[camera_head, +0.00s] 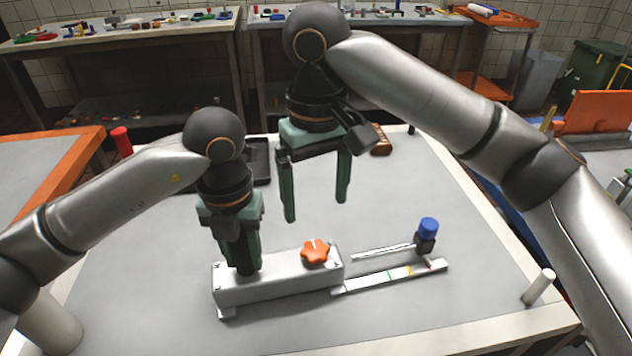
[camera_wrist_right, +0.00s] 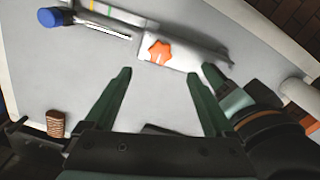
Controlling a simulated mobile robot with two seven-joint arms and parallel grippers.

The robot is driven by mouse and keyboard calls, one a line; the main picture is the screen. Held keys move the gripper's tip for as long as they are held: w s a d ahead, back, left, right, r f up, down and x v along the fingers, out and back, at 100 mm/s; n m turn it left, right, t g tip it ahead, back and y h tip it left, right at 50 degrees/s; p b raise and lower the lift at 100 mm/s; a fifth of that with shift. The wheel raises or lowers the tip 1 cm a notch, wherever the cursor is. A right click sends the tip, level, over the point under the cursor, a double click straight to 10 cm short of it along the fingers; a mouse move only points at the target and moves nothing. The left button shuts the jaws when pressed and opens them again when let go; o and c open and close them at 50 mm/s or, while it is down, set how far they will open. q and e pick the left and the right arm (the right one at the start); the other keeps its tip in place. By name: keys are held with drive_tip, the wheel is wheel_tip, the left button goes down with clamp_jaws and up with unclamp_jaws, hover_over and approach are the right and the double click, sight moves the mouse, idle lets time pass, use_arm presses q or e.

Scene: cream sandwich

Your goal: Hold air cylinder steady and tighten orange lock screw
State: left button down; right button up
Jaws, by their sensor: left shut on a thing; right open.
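The air cylinder (camera_head: 278,285) is a light grey block lying on the table. The orange lock screw (camera_head: 315,252), a lobed knob, sits on its top towards the right end; it also shows in the right wrist view (camera_wrist_right: 160,51). My left gripper (camera_head: 246,270) is shut at the cylinder's left end, fingers pointing down; its fingertips hide what they grip. My right gripper (camera_head: 316,211) is open and empty, above and behind the screw, apart from it. Its open fingers also show in the right wrist view (camera_wrist_right: 165,72). A thin rod (camera_head: 385,251) with a blue-capped black block (camera_head: 427,236) lies right of the cylinder.
A flat strip with coloured marks (camera_head: 395,277) extends right from the cylinder. A brown ribbed block (camera_head: 381,145) and a dark tray (camera_head: 258,160) lie at the back of the table (camera_head: 140,260). A white peg (camera_head: 538,287) stands at the right edge. The table's front left is clear.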

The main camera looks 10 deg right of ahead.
drive_tip(key=shift+r, duration=1.05)
use_arm(q)
drive_tip(key=shift+c, duration=1.8)
unclamp_jaws()
wheel_tip(320, 180, up, 9)
drive_tip(key=p, duration=0.6)
use_arm(e)
wheel_tip(320, 180, up, 6)
drive_tip(key=shift+f, duration=0.15)
use_arm(q)
drive_tip(key=shift+o, duration=0.2)
drive_tip(key=o, duration=0.3)
